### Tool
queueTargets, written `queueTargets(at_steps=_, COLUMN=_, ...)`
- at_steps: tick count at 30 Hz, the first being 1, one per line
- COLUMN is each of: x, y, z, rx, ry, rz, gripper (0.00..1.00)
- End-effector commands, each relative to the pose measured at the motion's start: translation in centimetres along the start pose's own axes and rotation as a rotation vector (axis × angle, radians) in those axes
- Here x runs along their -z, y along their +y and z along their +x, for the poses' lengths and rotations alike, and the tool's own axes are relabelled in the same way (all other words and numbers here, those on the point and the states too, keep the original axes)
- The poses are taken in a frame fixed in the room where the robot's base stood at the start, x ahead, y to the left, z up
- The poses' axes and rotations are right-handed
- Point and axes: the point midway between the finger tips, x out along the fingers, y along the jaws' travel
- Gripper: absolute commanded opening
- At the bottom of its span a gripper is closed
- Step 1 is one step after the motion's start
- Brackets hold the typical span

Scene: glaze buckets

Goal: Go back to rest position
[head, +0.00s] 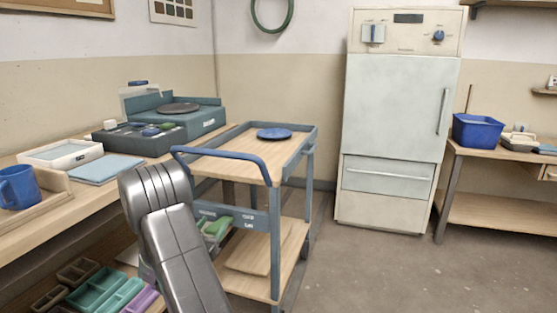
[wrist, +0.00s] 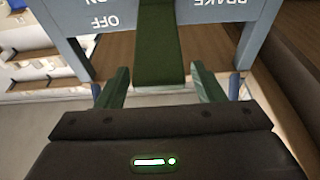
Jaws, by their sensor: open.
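My gripper (wrist: 158,76) is open in the wrist view, with one dark green finger on each side. A green lever (wrist: 158,45) on the cart reaches down between the fingers, with a visible gap on both sides, so nothing is gripped. The lever comes out between grey-blue panels (wrist: 88,14) marked ON, OFF and BRAKE, the letters upside down in this view. In the head view, my arm covers part of the cart (head: 274,240), and the green lever (head: 217,228) shows just right of it.
The cart carries a blue disc (head: 274,134) on top. A workbench (head: 60,205) with a turntable (head: 178,109) and a blue mug (head: 18,187) runs along the left. A cabinet (head: 395,110) and a side table with a blue bucket (head: 478,131) stand behind. Floor at right is clear.

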Motion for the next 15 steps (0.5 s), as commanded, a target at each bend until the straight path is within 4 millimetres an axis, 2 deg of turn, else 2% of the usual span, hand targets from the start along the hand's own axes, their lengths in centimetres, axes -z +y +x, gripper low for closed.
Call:
queueTargets(at_steps=6, x=0.1, y=0.0, z=2.1, rx=-0.001, ry=0.003, rz=0.000, gripper=0.62)
queueTargets(at_steps=15, x=0.1, y=0.0, z=2.4, rx=0.000, ry=0.002, rz=0.000, gripper=0.62)
